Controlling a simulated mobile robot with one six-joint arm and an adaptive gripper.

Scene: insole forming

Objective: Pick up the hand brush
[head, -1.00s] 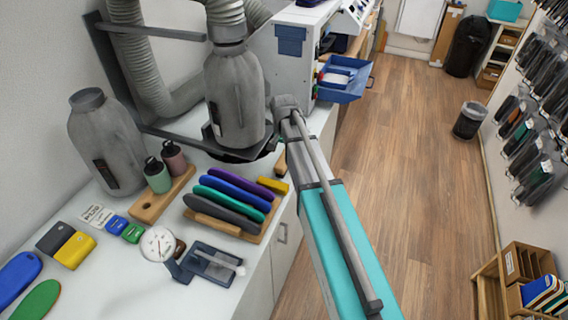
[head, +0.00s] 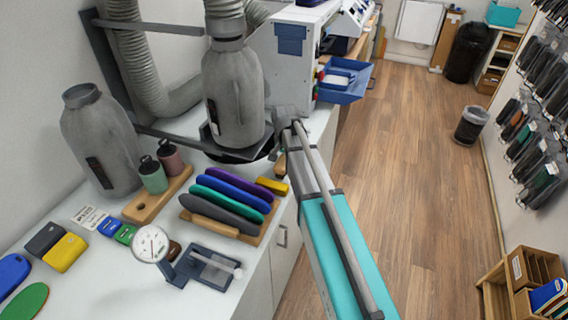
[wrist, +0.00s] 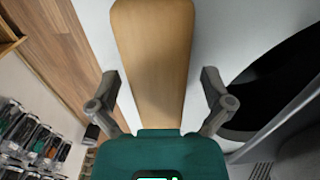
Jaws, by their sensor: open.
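A long, flat wooden piece, which looks like the hand brush (wrist: 152,40), runs down the middle of the wrist view. Its bristles are not visible. My gripper (wrist: 160,77) is open, with one finger on each side of the wood and a gap on both sides. The wood's near end reaches down to the front of my gripper's body in the picture; I cannot tell whether they touch. In the head view a small wooden piece, probably the same brush (head: 280,164), shows at the bench edge beside my arm.
A wooden rack (head: 227,232) of coloured insoles and a yellow block (head: 272,186) are close to the brush spot. A grey canister (head: 233,95) stands behind it. A dial gauge (head: 151,244) is nearer.

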